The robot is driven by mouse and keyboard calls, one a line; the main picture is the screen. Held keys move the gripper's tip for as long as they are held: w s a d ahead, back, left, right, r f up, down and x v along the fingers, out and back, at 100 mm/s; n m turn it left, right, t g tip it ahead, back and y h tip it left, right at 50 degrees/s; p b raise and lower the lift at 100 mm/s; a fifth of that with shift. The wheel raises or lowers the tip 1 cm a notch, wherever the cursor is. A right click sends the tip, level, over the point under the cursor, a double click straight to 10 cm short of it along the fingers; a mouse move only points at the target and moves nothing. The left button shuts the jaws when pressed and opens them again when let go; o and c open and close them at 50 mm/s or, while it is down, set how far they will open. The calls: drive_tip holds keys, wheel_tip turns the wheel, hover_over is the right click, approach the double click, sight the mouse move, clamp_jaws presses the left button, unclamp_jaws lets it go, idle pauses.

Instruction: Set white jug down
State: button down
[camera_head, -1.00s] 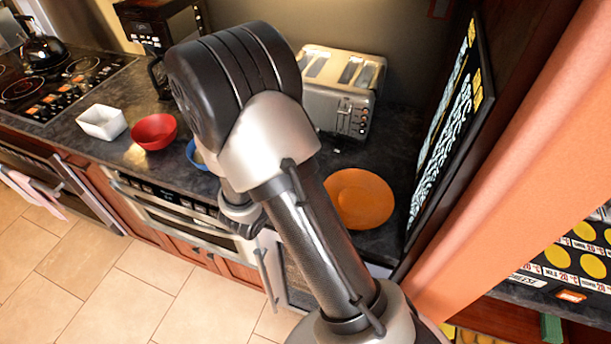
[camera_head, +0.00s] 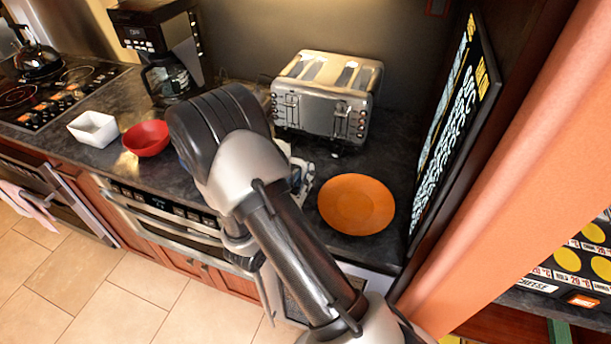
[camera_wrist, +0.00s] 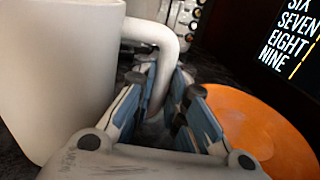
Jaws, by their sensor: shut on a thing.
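The white jug (camera_wrist: 62,75) fills the left of the wrist view, upright, with its handle (camera_wrist: 158,38) reaching right and down between my fingers. My gripper (camera_wrist: 165,105) is shut on the handle. The dark counter shows close to the jug's lower side, but I cannot tell whether the base touches it. In the head view my gripper (camera_head: 303,175) shows only partly behind my arm, and the jug is hidden there.
An orange plate (camera_head: 356,204) lies just right of my gripper. A toaster (camera_head: 325,98) stands behind. A red bowl (camera_head: 146,138), a white square bowl (camera_head: 93,128) and a coffee maker (camera_head: 160,50) are to the left. A lettered board (camera_head: 455,130) stands at the right.

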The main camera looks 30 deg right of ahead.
drive_tip(key=shift+f, duration=0.15)
drive_tip(key=c, duration=1.6)
unclamp_jaws()
